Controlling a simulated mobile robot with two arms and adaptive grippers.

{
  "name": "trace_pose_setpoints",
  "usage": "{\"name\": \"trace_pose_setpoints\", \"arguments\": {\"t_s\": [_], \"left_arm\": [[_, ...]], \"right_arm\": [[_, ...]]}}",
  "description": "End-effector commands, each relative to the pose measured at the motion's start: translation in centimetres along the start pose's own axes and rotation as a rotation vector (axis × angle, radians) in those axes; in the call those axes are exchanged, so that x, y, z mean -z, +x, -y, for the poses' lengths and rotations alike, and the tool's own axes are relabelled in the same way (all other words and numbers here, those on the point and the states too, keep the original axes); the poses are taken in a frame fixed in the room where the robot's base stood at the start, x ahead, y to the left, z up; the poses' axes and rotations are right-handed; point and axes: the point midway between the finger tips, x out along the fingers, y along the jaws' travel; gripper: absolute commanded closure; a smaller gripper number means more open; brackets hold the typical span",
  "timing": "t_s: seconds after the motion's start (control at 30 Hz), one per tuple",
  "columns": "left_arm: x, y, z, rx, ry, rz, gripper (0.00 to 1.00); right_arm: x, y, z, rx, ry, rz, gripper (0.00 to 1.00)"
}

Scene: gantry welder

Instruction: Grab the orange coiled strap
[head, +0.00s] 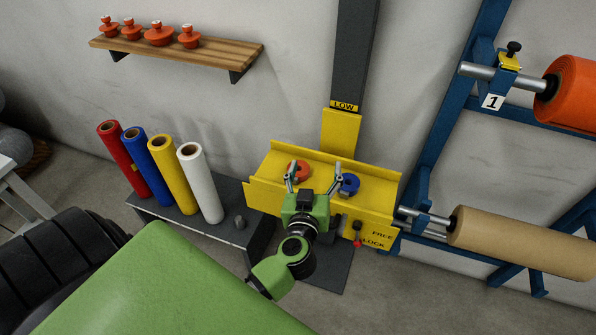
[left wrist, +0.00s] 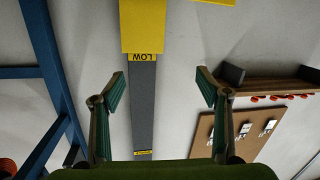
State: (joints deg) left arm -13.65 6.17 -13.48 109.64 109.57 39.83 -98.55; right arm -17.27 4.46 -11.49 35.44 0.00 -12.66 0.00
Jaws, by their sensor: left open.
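The orange coiled strap (head: 300,170) lies in the yellow tray (head: 268,196), toward its left side, next to a blue coil (head: 349,184). My left gripper (head: 315,176) is open and empty, with its fingers spread over the tray in the head view. Its left finger overlaps the orange coil in the picture; I cannot tell if they touch. In the left wrist view my open left gripper (left wrist: 160,86) has only wall and the grey post between its fingers. The orange strap does not show there. My right gripper is not in view.
A grey post (head: 352,60) with a yellow LOW sleeve rises behind the tray. A red-knobbed lever (head: 357,240) is at the tray's front. Red, blue, yellow and white rolls (head: 200,185) stand at left. A blue rack (head: 440,130) with large rolls is at right.

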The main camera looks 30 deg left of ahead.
Motion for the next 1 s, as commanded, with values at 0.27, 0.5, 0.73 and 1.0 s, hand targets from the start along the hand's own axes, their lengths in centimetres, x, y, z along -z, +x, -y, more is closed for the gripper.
{"name": "trace_pose_setpoints", "arguments": {"t_s": [0.27,0.5,0.73,1.0], "left_arm": [[-7.0,0.1,4.9,0.217,0.075,0.246,0.31],[-8.4,3.8,6.1,0.227,0.081,0.258,0.31],[-9.3,7.2,6.8,0.225,0.079,0.258,0.31],[-10.2,9.4,7.2,0.226,0.078,0.257,0.31]], "right_arm": [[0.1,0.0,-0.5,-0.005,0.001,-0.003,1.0],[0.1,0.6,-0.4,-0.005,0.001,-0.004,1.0],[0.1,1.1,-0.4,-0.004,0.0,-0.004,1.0],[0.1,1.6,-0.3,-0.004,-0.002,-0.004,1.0]]}}
